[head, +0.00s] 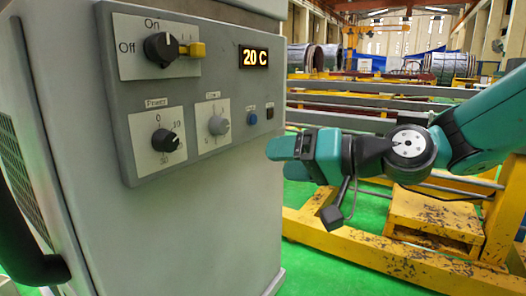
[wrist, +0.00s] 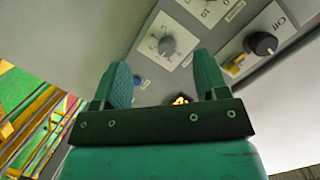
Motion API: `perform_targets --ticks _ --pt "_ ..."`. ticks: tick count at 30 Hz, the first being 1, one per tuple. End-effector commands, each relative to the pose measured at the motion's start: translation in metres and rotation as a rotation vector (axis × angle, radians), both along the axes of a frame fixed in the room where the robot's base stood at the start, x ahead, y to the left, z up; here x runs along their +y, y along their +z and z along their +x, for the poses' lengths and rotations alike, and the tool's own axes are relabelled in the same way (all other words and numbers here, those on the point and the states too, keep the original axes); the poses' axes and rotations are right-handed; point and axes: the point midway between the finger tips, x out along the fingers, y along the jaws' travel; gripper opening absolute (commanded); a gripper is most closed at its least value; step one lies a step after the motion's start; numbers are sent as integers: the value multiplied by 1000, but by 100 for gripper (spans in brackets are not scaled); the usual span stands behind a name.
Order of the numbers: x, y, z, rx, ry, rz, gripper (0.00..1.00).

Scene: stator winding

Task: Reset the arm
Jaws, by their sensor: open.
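My gripper (head: 277,148) is teal and stands just right of the grey control panel in the head view, apart from its face. Its fingers point left toward the panel. In the wrist view the two fingers (wrist: 162,72) are spread, with nothing between them but the panel behind. The panel (head: 218,82) carries a black On/Off knob (head: 160,49) with a yellow piece (head: 194,49) at its right, a black Power knob (head: 166,142) and a grey knob (head: 218,125).
A blue button (head: 252,119) and a small dark switch (head: 270,113) sit on the panel's lower right. Yellow steel frames (head: 375,255) stand behind and below my arm on a green floor. Open air lies between my gripper and the frames.

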Motion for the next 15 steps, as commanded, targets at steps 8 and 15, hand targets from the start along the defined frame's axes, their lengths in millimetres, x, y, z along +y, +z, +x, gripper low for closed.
perform_targets --ticks 8,15 --pt "-9 -71 -135 186 292 -603 67" --pt "-65 -104 -220 376 413 -958 67"
